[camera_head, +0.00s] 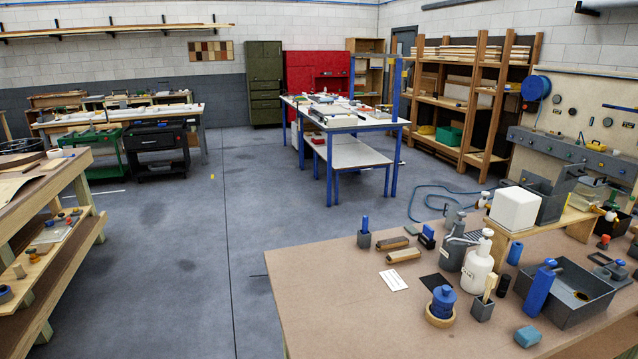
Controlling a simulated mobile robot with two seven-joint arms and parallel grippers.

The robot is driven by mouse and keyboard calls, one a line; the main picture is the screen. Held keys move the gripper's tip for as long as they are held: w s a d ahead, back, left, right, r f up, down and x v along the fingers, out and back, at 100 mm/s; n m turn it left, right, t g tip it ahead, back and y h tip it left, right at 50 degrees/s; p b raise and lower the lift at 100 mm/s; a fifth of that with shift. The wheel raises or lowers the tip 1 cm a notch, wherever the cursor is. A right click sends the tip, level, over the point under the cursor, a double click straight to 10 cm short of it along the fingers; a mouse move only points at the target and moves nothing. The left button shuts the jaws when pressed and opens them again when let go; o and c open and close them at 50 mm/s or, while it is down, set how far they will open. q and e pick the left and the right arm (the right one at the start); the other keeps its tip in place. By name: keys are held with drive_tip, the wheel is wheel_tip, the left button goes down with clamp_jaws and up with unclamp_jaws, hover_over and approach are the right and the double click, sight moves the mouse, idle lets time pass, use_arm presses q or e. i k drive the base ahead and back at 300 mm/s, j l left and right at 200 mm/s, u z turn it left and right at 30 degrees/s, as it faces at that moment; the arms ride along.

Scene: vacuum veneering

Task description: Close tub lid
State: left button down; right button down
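No gripper of mine shows in the head view. A grey open-topped tub (597,303) stands on the brown workbench (350,318) at the right. A grey bin (552,198) stands beside the white container.
A wooden bench (40,190) stands at left; grey floor (190,255) lies open between.

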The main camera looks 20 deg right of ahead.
sight(569, 174)
drive_tip(key=k+l, duration=0.1)
drive_tip(key=l, duration=0.45)
drive_tip(key=k+l, duration=0.1)
drive_tip(key=l, duration=0.45)
drive_tip(key=k+l, duration=0.1)
drive_tip(key=l, duration=0.4)
drive_tip(key=k+l, duration=0.1)
drive_tip(key=l, duration=0.45)
drive_tip(key=k+l, duration=0.1)
drive_tip(key=l, duration=0.45)
drive_tip(key=k+l, duration=0.1)
drive_tip(key=l, duration=0.45)
